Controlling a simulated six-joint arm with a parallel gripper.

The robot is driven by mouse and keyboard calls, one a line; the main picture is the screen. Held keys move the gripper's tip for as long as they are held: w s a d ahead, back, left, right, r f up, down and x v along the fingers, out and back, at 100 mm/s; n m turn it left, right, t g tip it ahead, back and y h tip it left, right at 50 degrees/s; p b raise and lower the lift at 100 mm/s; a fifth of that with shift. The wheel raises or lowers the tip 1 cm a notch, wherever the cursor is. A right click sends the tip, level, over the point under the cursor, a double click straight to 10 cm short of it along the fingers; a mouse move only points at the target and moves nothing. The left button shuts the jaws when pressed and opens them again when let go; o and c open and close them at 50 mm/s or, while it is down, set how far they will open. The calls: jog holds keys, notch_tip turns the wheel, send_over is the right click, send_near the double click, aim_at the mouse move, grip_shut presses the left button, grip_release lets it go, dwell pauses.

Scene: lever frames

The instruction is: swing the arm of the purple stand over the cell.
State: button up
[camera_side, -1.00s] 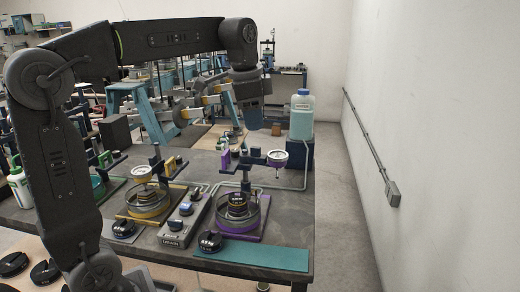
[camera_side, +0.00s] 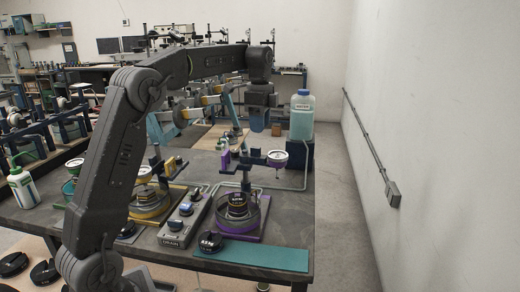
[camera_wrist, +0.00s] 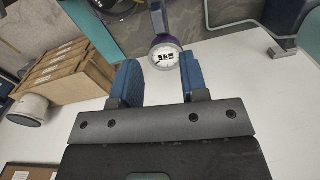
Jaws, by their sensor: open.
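The purple stand has a purple base (camera_side: 258,231), an upright dark post (camera_side: 246,181) and a horizontal blue arm (camera_side: 253,157) with a white dial gauge (camera_side: 277,156) at its right end. The cell (camera_side: 238,205), a dark labelled cylinder in a clear ring, stands on the base, left of and below the gauge; the arm points away from it. My gripper (camera_side: 261,122) hangs above the arm and gauge, fingers down, open and empty. In the wrist view, the gauge (camera_wrist: 165,56) shows beyond my fingertips (camera_wrist: 160,68), roughly between them. I see no contact.
A yellow stand (camera_side: 150,205) is to the left, with a grey switch box (camera_side: 184,219) between the stands. A water bottle (camera_side: 302,115) on a blue block stands at the back right. A black knob (camera_side: 210,242) and teal mat (camera_side: 260,255) lie in front.

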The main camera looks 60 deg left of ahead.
aim_at(260, 149)
notch_tip(260, 149, down, 8)
jog(key=shift+f, duration=0.1)
dwell(0.4)
grip_shut()
dwell(0.3)
